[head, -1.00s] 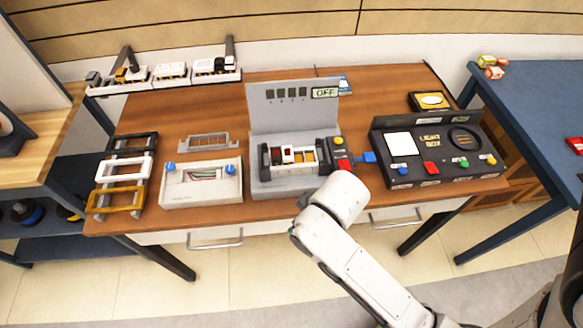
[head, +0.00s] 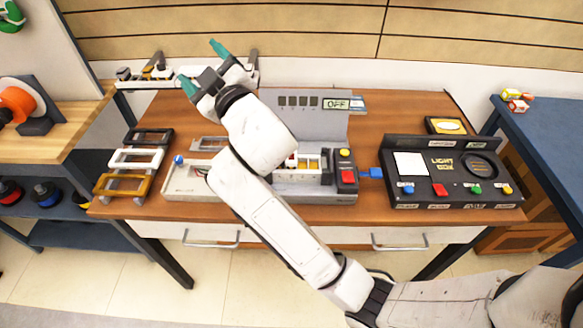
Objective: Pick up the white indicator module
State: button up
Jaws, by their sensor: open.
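My gripper (head: 203,66) is open and empty, its two teal fingertips apart, over the back left of the table at a long rack (head: 132,85) of small modules. White parts show in the rack beside orange and black ones. My gripper and arm hide much of the rack's right part, so I cannot tell which piece is the white indicator module. A grey test stand (head: 300,125) with an "OFF" display (head: 336,104) stands mid-table. White and dark pieces sit in its slot, partly behind my arm.
White (head: 136,159), black and yellow frames stand at the table's left. A grey tray (head: 180,188) is partly under my arm. A black light box (head: 440,165) with coloured buttons is at right. A blue table (head: 555,130) stands further right.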

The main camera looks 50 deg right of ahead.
jog(key=a+r+n+t+y+b, duration=0.1)
jog(key=a+r+n+t+y, duration=0.2)
jog(key=r+n+y, duration=0.35)
jog(key=a+r+n+t+y+b, duration=0.2)
jog(key=a+r+n+t+y, duration=0.15)
jog(key=r+n, duration=0.45)
jog(key=a+r+n+g+y+b, duration=0.1)
jog(key=a+r+n+g+y, duration=0.2)
jog(key=a+n+g+y, duration=0.65)
jog(key=n+g+h+b, duration=0.7)
jog(key=n+g+h, duration=0.8)
jog(key=n+g, duration=0.1)
send_near(292, 157)
notch_tip(292, 157, down, 9)
jog(key=shift+w+d+r, duration=0.1)
jog(key=shift+d+r, duration=0.05)
jog(key=shift+c, duration=0.4)
